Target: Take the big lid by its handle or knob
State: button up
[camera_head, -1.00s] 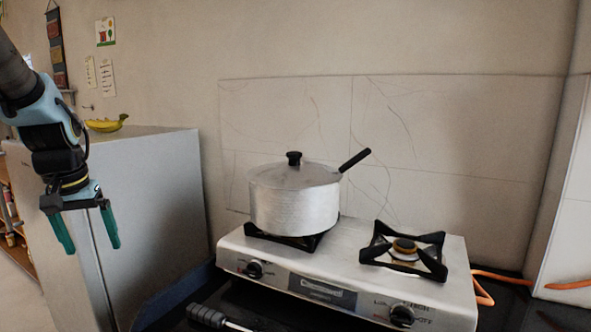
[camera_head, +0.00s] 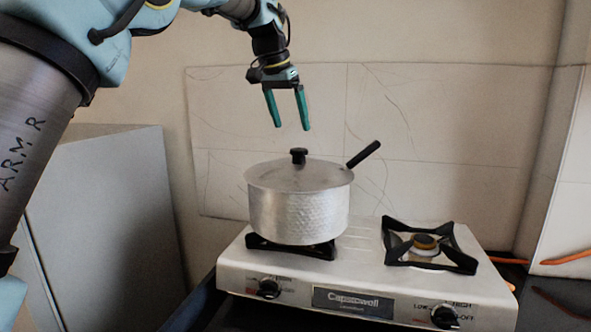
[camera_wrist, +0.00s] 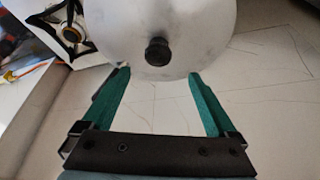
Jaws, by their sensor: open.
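The big lid (camera_head: 272,177) is a silvery metal disc lying flat on a hammered metal pot (camera_head: 298,215). Its black knob (camera_head: 299,155) stands up at the centre. My gripper (camera_head: 291,128) is open and empty, its green fingers pointing down above the lid, a short gap over the knob. In the wrist view the lid (camera_wrist: 190,35) fills the top, and the knob (camera_wrist: 158,51) lies beyond and between the open fingertips (camera_wrist: 157,73), not between the fingers themselves.
The pot sits on the left burner of a white gas stove (camera_head: 365,275). Its black handle (camera_head: 363,154) points up to the right. The right burner (camera_head: 428,245) is empty. A tiled wall (camera_head: 440,130) stands close behind, and a grey cabinet (camera_head: 105,230) is at left.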

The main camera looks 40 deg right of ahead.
aim_at(298, 148)
jog(key=x, duration=0.3)
jog(key=shift+f, duration=0.1)
jog(key=shift+p+x, duration=1.15)
jog(key=shift+x, duration=1.55)
jog(key=shift+s+a, duration=0.15)
jog(key=shift+s, duration=0.05)
jog(key=shift+c, duration=0.2)
grip_shut()
